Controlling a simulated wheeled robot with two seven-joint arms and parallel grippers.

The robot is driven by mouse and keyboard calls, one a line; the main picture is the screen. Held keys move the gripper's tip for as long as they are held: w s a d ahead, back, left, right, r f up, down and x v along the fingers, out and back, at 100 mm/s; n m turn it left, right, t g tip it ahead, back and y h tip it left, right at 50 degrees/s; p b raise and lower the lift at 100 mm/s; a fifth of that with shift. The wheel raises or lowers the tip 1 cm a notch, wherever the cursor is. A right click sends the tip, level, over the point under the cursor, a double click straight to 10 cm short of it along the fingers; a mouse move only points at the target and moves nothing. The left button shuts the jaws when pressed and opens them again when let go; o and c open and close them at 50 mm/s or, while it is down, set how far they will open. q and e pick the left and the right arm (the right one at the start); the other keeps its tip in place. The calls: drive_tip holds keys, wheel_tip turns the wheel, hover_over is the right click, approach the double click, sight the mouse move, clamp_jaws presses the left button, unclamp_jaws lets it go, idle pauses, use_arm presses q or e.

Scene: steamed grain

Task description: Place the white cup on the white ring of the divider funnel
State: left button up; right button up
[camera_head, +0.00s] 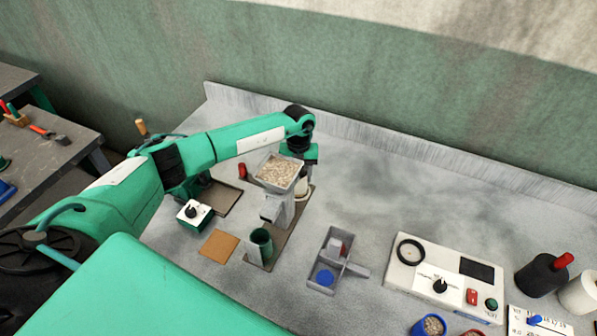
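The divider funnel (278,170) is a square, pale hopper full of grain on a grey stand, left of centre in the head view. My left arm reaches over from the left. My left gripper (304,172) points down just behind the funnel's right side. A partly hidden white rounded thing (302,191), which may be the white cup, shows right below the gripper. Whether the fingers hold it, I cannot tell. No white ring can be made out clearly. A dark green cup (261,241) stands in front of the stand. My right gripper is not in view.
A tan square pad (219,246) and a knob box (195,214) lie to the left. A grey divided tray (322,283), a white instrument panel (404,275), a blue grain cup (416,328) and a black cylinder (538,280) are to the right. The back-right tabletop is clear.

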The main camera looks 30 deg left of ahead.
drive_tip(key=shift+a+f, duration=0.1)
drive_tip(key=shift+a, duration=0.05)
use_arm(q)
drive_tip(key=shift+f, duration=0.25)
drive_tip(key=o, duration=1.2)
drive_tip(key=shift+r, duration=0.1)
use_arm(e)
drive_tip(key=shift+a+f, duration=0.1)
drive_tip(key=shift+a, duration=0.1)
use_arm(q)
drive_tip(key=shift+r, duration=0.3)
wheel_tip(320, 180, up, 12)
drive_tip(key=w+b, duration=0.1)
drive_tip(key=b, duration=0.4)
drive_tip(key=shift+w+a+f, duration=0.15)
drive_tip(key=shift+a, duration=0.15)
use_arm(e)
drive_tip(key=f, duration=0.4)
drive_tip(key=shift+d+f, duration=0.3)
